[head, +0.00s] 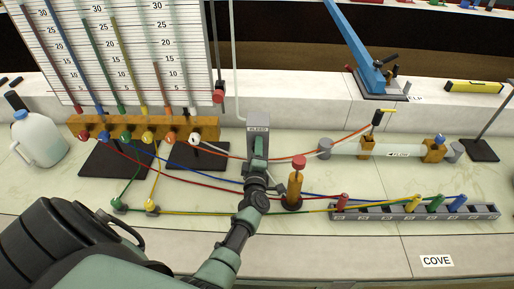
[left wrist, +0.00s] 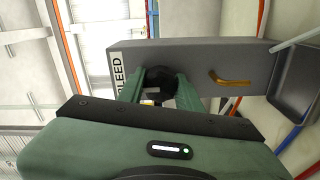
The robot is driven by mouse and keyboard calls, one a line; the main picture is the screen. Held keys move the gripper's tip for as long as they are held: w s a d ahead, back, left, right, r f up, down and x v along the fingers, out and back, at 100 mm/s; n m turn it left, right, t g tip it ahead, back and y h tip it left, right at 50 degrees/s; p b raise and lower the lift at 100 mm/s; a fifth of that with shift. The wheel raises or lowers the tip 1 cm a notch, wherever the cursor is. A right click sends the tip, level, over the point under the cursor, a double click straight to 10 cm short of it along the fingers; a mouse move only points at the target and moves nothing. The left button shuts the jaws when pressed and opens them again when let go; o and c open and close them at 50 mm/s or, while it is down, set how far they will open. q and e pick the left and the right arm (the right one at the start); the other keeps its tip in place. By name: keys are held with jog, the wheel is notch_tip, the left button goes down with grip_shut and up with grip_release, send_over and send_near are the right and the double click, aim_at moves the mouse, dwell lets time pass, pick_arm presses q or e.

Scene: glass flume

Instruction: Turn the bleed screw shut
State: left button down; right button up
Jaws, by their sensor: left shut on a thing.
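The bleed block is a grey box labelled BLEED (head: 258,122) on the bench in the middle of the head view. It fills the upper middle of the left wrist view (left wrist: 215,60). A dark round knob, which looks like the bleed screw (left wrist: 158,84), sits on its face. My left gripper (head: 257,160) reaches up to the block from below. In the left wrist view its two green fingers (left wrist: 160,88) stand on either side of the knob, shut on it. The fingers hide part of the knob, so its turned position cannot be told. My right gripper is not in view.
A brass spout (left wrist: 230,79) sticks out of the block beside the knob. An orange post with a red cap (head: 295,188) stands close to the right of my left gripper. Coloured tubes cross the bench to a grey rack (head: 375,213). A manometer board (head: 130,50) stands at left.

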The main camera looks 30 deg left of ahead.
pick_arm(q)
jog(key=shift+d+f, duration=0.1)
jog(key=shift+f, duration=0.05)
jog(key=c, duration=1)
grip_release()
jog(key=shift+o, duration=0.2)
jog(key=p+v, duration=0.2)
jog(key=v, duration=0.6)
